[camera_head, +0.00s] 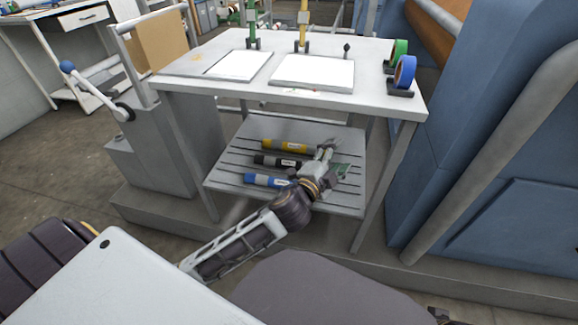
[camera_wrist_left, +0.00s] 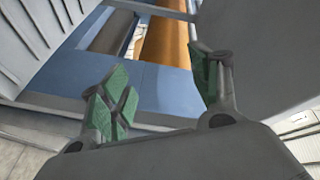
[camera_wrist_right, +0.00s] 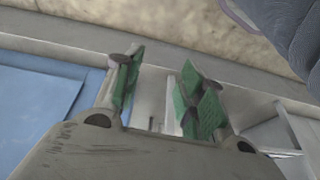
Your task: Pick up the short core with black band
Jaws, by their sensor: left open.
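The core with the black band (camera_head: 272,161) lies on the slatted lower shelf of the table, between a yellow-banded core (camera_head: 284,145) and a blue-banded core (camera_head: 266,181). It has a pale label at its right part. My left gripper (camera_head: 338,163) is open and empty over the right part of this shelf, to the right of the cores. Its green-padded fingers stand apart in the left wrist view (camera_wrist_left: 160,90), with no core between them. My right gripper (camera_wrist_right: 160,90) is open and empty in the right wrist view.
The tabletop (camera_head: 180,82) above the shelf (camera_head: 225,178) carries white sheets, a green tape roll (camera_head: 398,54) and a blue tape roll (camera_head: 405,72). Table legs flank the shelf. A blue machine (camera_head: 470,130) stands close on the right, a grey lever unit (camera_head: 150,150) on the left.

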